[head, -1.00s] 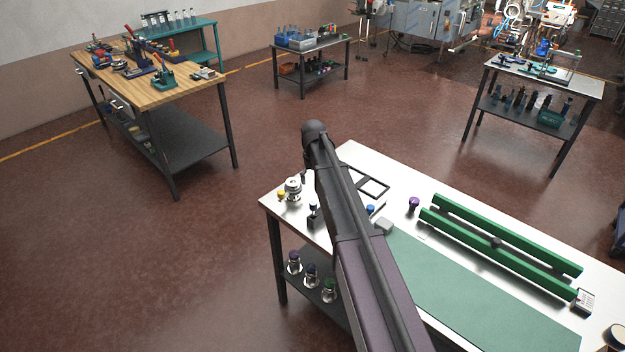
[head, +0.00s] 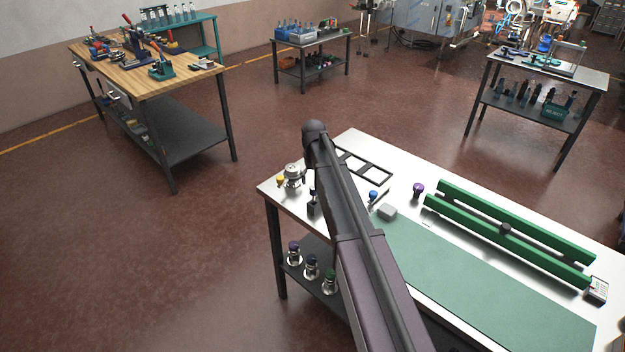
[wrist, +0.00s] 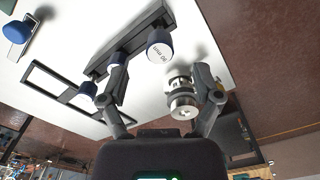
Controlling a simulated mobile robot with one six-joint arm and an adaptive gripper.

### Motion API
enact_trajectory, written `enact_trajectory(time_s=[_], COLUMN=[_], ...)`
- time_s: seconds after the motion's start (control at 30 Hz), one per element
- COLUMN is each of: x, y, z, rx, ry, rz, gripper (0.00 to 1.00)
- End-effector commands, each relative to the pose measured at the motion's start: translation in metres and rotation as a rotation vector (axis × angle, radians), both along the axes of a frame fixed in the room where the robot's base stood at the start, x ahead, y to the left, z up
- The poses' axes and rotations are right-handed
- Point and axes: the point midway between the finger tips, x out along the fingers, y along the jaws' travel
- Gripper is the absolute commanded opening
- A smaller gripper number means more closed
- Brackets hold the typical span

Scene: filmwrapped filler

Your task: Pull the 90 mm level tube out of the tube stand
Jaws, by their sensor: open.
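The tube stand is a dark bar (wrist: 128,42) in the wrist view, with several dark-blue-capped tubes in it. One cap (wrist: 160,44) carries a label that appears to read 90 mm; this is the level tube, and it stands at the bar. My gripper (wrist: 158,88) is open and empty, with its fingers spread below that cap in the picture and apart from it. The left finger is close to another blue-capped tube. In the head view my arm covers most of the stand (head: 313,209), and my gripper is hidden.
A silver fitting (wrist: 183,104) shows between my fingers, near the right one; it stands at the bench corner in the head view (head: 292,178). A black frame (head: 372,165), a blue knob (head: 373,195) and green rails (head: 515,225) are on the white bench. The green mat (head: 480,290) is clear.

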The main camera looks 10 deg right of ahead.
Motion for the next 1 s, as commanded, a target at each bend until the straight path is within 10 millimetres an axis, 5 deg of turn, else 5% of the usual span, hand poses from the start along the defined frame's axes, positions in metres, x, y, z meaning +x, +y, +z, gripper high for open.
enact_trajectory(time_s=[0.5, 1.0], x=[0.000, 0.000], y=[-0.001, -0.001], z=[-0.043, -0.054], rx=[0.000, 0.000], ry=[0.000, 0.000], rz=[-0.001, -0.001], gripper=[0.82, 0.82])
